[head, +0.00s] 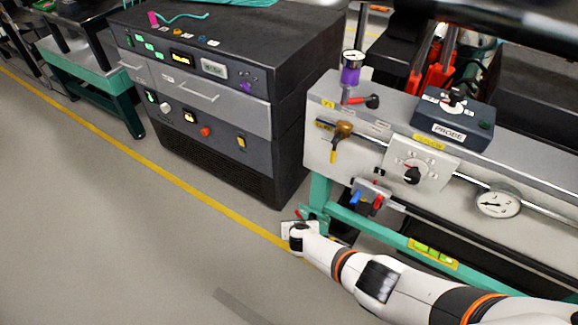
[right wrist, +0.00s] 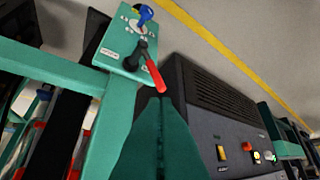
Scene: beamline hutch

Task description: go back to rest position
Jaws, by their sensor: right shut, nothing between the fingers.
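My right arm comes in from the lower right in the head view and reaches down beside the teal bench frame (head: 392,236). Its hand is mostly hidden there. In the right wrist view my right gripper (right wrist: 162,102) shows as two dark green fingers pressed together, with nothing between them. Just beyond the fingertips is a lever with a red handle (right wrist: 154,74) on a small teal panel (right wrist: 127,30). I cannot tell whether the fingertips touch the handle. The panel also carries a blue knob (right wrist: 146,13). My left gripper is in neither view.
A dark equipment cabinet (head: 225,158) stands left of the bench. Clear floor with a yellow line (head: 150,161) lies at the left.

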